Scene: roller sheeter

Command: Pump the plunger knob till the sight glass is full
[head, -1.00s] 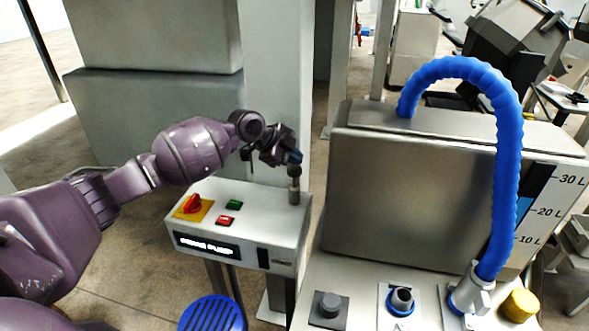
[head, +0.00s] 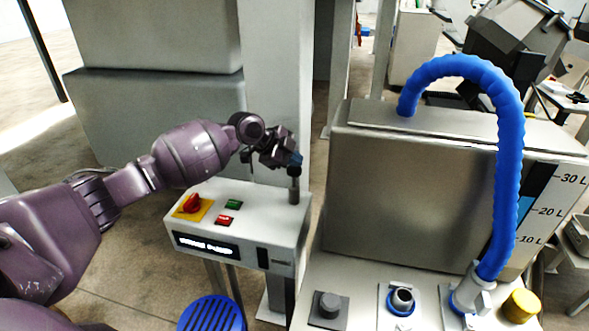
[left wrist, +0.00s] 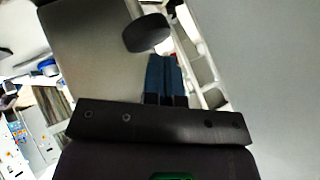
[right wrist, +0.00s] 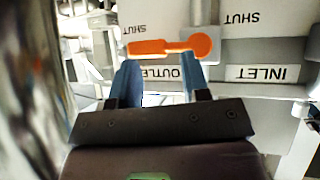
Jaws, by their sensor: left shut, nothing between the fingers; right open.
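The plunger knob (head: 294,170) is a dark cap on a short grey post at the back right corner of the pump box (head: 283,235). It also shows in the left wrist view (left wrist: 147,33), just beyond my fingertips. My left gripper (head: 297,159) is shut and empty, its blue fingertips at the top of the knob; I cannot tell whether they touch. The sight glass (head: 527,207) on the tank's right side shows blue to a little above the 20 L mark and dark above that. My right gripper (right wrist: 159,65) is open near an orange lever (right wrist: 155,47).
The pump box carries a red rotary switch (head: 192,203), a green button (head: 233,204) and a red button (head: 225,220). A blue hose (head: 510,130) arches over the steel tank (head: 400,190) to a grey fitting (head: 470,293). A yellow cap (head: 521,305) stands at right.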

